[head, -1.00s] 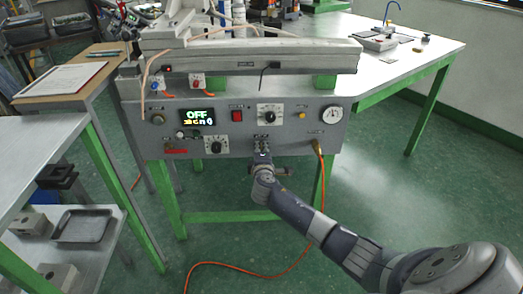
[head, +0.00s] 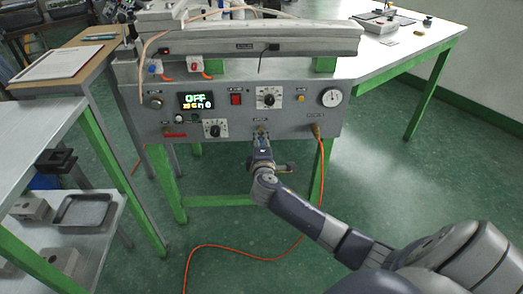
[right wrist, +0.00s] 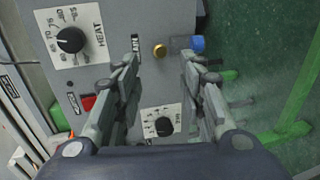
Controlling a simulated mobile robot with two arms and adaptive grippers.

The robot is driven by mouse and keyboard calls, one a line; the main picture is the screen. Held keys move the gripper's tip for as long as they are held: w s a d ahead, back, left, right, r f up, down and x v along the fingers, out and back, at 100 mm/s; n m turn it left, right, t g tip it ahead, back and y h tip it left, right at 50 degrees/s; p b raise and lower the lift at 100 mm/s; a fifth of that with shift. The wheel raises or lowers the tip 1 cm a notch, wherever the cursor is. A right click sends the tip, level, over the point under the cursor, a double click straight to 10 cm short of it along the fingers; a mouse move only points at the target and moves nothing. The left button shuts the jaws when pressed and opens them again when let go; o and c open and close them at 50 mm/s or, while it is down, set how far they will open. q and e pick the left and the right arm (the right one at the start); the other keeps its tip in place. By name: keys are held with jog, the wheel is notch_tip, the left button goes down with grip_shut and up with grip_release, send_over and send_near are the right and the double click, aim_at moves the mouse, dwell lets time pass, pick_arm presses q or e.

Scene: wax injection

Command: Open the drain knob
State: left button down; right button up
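The control panel (head: 350,118) is the grey front of the machine. The drain knob (right wrist: 160,50) is a small brass knob next to a label ending in "AIN", with a grey and blue piece (right wrist: 197,43) beside it. In the head view the brass drain knob (head: 261,130) sits low on the panel, just above my right gripper (head: 262,141). In the right wrist view my right gripper (right wrist: 160,52) is open, its fingertips on either side of the brass knob. My left gripper is not in view.
A HEAT dial (right wrist: 70,40), another dial (head: 215,129), a red switch (head: 236,99) and a gauge (head: 332,97) are nearby on the panel. An orange hose (head: 320,175) hangs from a brass fitting right of the drain knob. A shelf unit stands at left.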

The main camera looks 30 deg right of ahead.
jog(key=v, duration=0.5)
jog(key=shift+w, duration=0.1)
dwell(0.3)
